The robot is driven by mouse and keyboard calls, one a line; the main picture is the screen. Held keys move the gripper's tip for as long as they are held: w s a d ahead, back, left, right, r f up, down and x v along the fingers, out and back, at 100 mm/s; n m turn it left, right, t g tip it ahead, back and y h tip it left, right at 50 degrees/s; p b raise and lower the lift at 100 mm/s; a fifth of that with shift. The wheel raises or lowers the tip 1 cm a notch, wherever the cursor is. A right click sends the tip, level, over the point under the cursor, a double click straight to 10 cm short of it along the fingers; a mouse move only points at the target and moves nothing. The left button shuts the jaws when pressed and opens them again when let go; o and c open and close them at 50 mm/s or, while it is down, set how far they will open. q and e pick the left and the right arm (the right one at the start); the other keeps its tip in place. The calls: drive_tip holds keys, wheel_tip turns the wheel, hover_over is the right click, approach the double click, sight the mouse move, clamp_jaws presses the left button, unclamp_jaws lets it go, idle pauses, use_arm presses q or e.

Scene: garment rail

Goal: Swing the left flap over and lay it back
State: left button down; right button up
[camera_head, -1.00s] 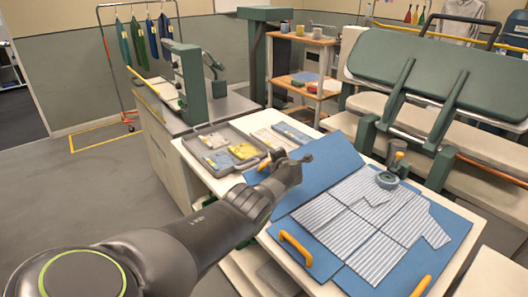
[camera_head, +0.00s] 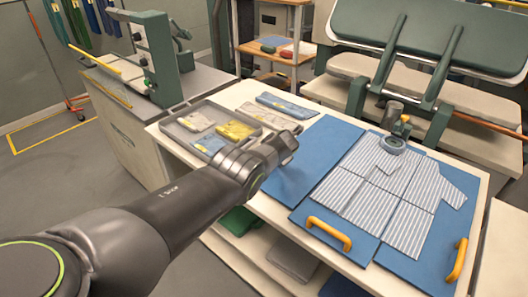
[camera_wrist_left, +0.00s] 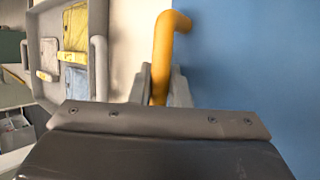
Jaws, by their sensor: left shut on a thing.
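The left flap (camera_head: 312,160) is a blue panel lying out to the left of the striped garment (camera_head: 385,185) on the folding board. It looks flat or nearly flat, and no cloth is on it. My left gripper (camera_head: 284,150) is at the flap's outer left edge. In the left wrist view, its jaws (camera_wrist_left: 160,88) are shut on a yellow handle (camera_wrist_left: 170,25) beside the blue flap (camera_wrist_left: 250,75). The arm hides this handle in the head view. The grey-and-white striped garment lies flat on the board's other panels. My right gripper is out of view.
Yellow handles stand at the board's front (camera_head: 328,232) and right (camera_head: 457,260). A grey tray (camera_head: 170,130) with folded garments is left of the flap. A green press (camera_head: 430,45) stands behind the table.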

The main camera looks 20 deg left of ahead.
use_arm(q)
drive_tip(key=shift+r, duration=0.1)
idle(0.3)
drive_tip(key=c, duration=1.4)
unclamp_jaws()
drive_tip(key=shift+a, duration=0.1)
drive_tip(key=shift+o, duration=0.2)
drive_tip(key=shift+s+f, duration=0.1)
drive_tip(key=shift+f, duration=0.1)
